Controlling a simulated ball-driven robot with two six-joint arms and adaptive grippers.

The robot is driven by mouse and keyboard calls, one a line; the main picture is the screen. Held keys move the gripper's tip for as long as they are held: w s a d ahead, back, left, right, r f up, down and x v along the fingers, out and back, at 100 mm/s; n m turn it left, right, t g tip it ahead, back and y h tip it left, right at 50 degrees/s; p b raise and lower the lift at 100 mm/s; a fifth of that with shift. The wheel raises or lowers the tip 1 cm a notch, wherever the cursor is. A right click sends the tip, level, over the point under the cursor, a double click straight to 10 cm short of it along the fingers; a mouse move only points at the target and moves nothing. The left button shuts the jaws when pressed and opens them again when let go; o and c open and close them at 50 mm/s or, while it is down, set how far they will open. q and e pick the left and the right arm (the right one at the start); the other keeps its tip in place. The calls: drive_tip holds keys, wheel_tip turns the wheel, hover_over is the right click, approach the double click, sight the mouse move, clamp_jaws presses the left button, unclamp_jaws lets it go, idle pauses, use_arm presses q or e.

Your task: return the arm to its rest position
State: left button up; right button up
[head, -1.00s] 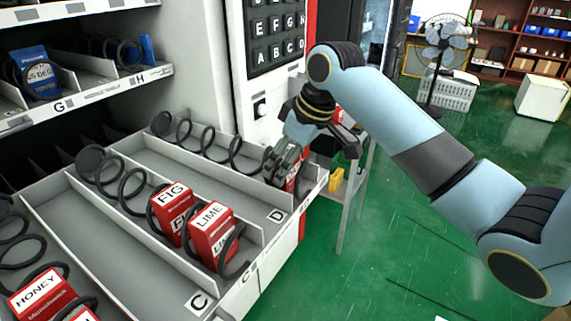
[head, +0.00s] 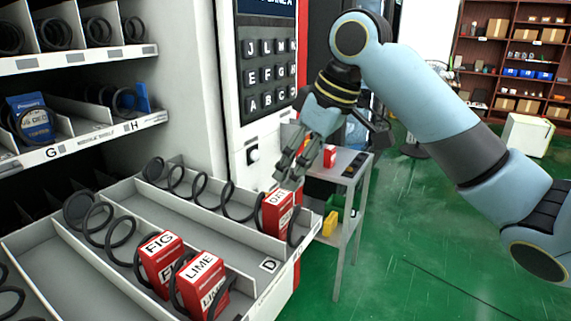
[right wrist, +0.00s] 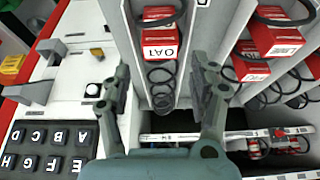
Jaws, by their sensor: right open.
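My right gripper (head: 296,168) is above the pulled-out vending tray (head: 226,226), just over a red box (head: 277,212) in the lane marked D. In the right wrist view my right gripper (right wrist: 163,88) has its two fingers spread apart with nothing between them. The red box also shows in the right wrist view (right wrist: 160,38), reading "OAT", in front of a black spiral coil (right wrist: 160,75). My left gripper is not in the head view.
Red boxes marked FIG (head: 160,262) and LIME (head: 203,283) stand in the neighbouring lane. The keypad panel (head: 268,75) rises behind. A grey cart (head: 345,180) with a red box on top stands beside the machine. Open green floor (head: 420,260) lies right.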

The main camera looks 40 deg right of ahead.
drive_tip(key=s+a+f+m+h, duration=0.1)
drive_tip(key=s+a+f+m, duration=0.15)
drive_tip(key=s+f, duration=0.65)
drive_tip(key=s+a+f+m+h, duration=0.1)
drive_tip(key=s+a+f+h, duration=0.15)
drive_tip(key=s+f, duration=0.7)
drive_tip(key=s+d+f+g+b, duration=0.1)
drive_tip(key=s+f+b, duration=0.15)
drive_tip(key=f, duration=0.85)
drive_tip(key=s+d+f+b, duration=0.15)
drive_tip(key=f+b, duration=0.25)
drive_tip(key=f, duration=0.8)
drive_tip(key=s+f+g+b, duration=0.15)
drive_tip(key=f+b, duration=0.25)
drive_tip(key=f, duration=0.7)
drive_tip(key=s+f+b, duration=0.6)
drive_tip(key=s+f, duration=1.2)
drive_tip(key=f, duration=0.2)
drive_tip(key=shift+s+d+f+m+y, duration=0.25)
drive_tip(key=shift+d+f+m+y, duration=0.1)
drive_tip(key=shift+d+y, duration=0.1)
drive_tip(key=shift+g, duration=0.35)
